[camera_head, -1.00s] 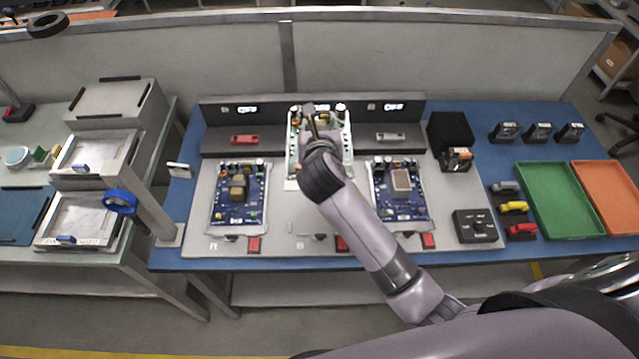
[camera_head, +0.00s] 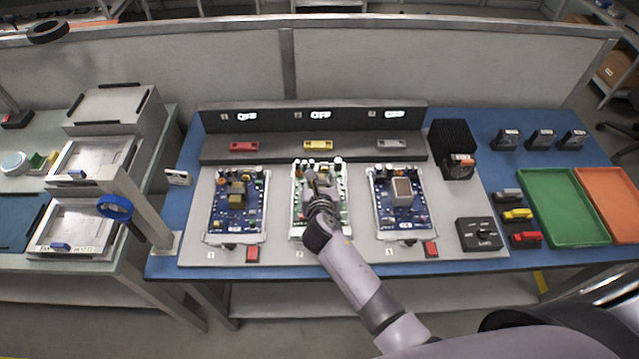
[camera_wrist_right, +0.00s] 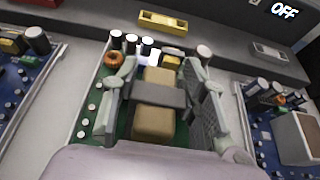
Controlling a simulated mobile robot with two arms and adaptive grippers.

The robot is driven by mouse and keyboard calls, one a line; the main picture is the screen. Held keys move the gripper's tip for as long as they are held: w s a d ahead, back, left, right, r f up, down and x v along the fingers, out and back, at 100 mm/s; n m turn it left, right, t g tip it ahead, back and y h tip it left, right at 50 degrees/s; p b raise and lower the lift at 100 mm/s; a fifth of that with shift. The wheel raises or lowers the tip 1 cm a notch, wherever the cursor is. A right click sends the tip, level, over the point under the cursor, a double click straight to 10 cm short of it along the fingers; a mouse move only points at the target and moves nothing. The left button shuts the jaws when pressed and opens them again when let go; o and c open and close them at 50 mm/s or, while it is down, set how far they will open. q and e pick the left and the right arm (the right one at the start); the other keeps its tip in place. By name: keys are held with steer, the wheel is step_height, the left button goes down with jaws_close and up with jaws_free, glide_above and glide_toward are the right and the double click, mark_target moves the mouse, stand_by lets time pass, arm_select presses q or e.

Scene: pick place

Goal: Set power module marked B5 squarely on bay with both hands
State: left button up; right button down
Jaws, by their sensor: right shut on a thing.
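A green board with a white edge (camera_head: 300,205), with capacitors and a yellow block, is in the middle bay of the grey panel (camera_head: 275,248). It lies roughly parallel to the blue boards beside it. I cannot tell whether it touches the bay, and no B5 mark is readable. My right gripper (camera_head: 316,188) is over the board. In the right wrist view its fingers (camera_wrist_right: 160,92) are shut on the yellow block (camera_wrist_right: 155,120) of the green board (camera_wrist_right: 122,128). The arm hides the board's front right part. My left gripper is not in view.
Blue boards lie at left (camera_head: 235,205) and right (camera_head: 402,205) of it. A black knob box (camera_head: 480,234), small coloured blocks, a green tray (camera_head: 563,205) and an orange tray (camera_head: 610,200) are at right. A ledge with OFF displays stands behind.

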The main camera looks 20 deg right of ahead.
steer(key=shift+w+f, duration=0.15)
steer(key=shift+f, duration=0.5)
steer(key=c, duration=1.4)
jaws_free()
steer(key=shift+f, duration=0.3)
steer(key=o, duration=0.4)
steer(key=shift+r, duration=0.1)
steer(key=shift+s+a+r, duration=0.1)
steer(key=shift+s, duration=0.2)
steer(key=v, duration=1.1)
steer(key=shift+s+a+r, duration=0.1)
steer(key=shift+s, duration=0.25)
